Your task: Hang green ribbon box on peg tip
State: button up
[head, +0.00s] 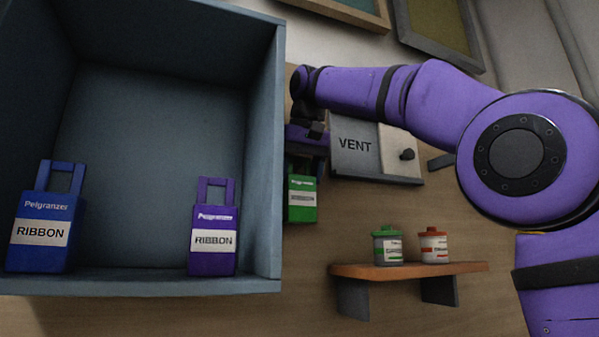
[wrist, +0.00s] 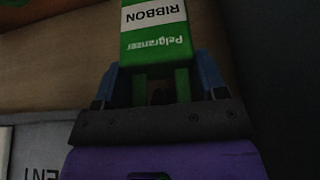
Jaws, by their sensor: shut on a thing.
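The green ribbon box (head: 302,198) hangs below my gripper (head: 307,160) in the head view, just right of the blue cabinet's side wall. In the wrist view the green box (wrist: 155,35) shows its white RIBBON label and its handle between the blue fingers of my gripper (wrist: 160,85). The gripper is shut on the handle, and the box is held upright in the head view. I cannot make out a peg in either view.
An open blue cabinet (head: 267,150) holds a blue ribbon box (head: 45,220) and a purple ribbon box (head: 212,228). A VENT panel (head: 355,150) is on the wall to the right. Below it, an orange shelf (head: 400,271) carries a green-lidded jar (head: 387,246) and a red-lidded jar (head: 433,246).

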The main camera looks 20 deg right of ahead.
dwell(0.3)
jog(key=o, duration=1.3)
jog(key=shift+v, duration=2.95)
jog(key=shift+s+r, duration=0.35)
jog(key=shift+r, duration=0.3)
